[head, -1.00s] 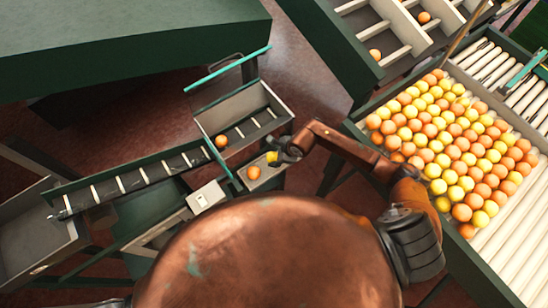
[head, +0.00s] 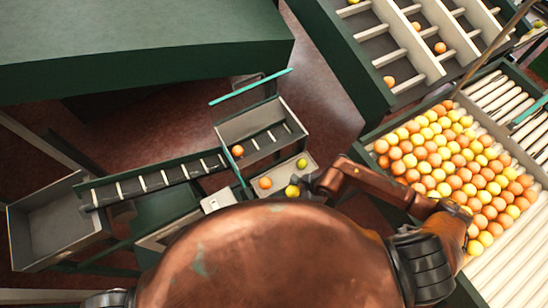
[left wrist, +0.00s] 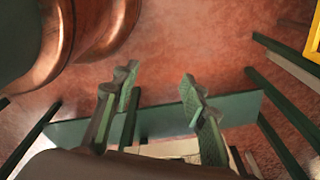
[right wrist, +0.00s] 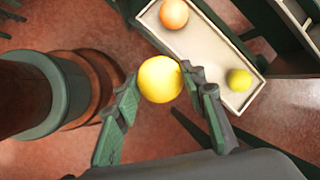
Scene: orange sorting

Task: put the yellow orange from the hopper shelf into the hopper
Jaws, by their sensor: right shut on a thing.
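My right gripper (head: 308,184) is shut on a yellow orange (head: 292,191), held beside the near edge of the hopper shelf. The right wrist view shows this orange (right wrist: 160,78) between the fingertips of the right gripper (right wrist: 160,88). The shelf (head: 284,172) is a small pale tray. An orange-coloured orange (head: 265,183) and another yellow one (head: 301,163) lie on it. The hopper (head: 240,127), a grey bin with a slatted floor, stands behind the shelf. An orange-coloured orange (head: 237,151) is in it. My left gripper (left wrist: 158,78) is open and empty in the left wrist view.
A slatted conveyor (head: 155,180) runs left from the hopper to a grey bin (head: 45,225). A teal bar (head: 250,87) rises over the hopper's back. A large roller table (head: 500,250) with many oranges stands at right. A green machine (head: 140,45) fills the back left.

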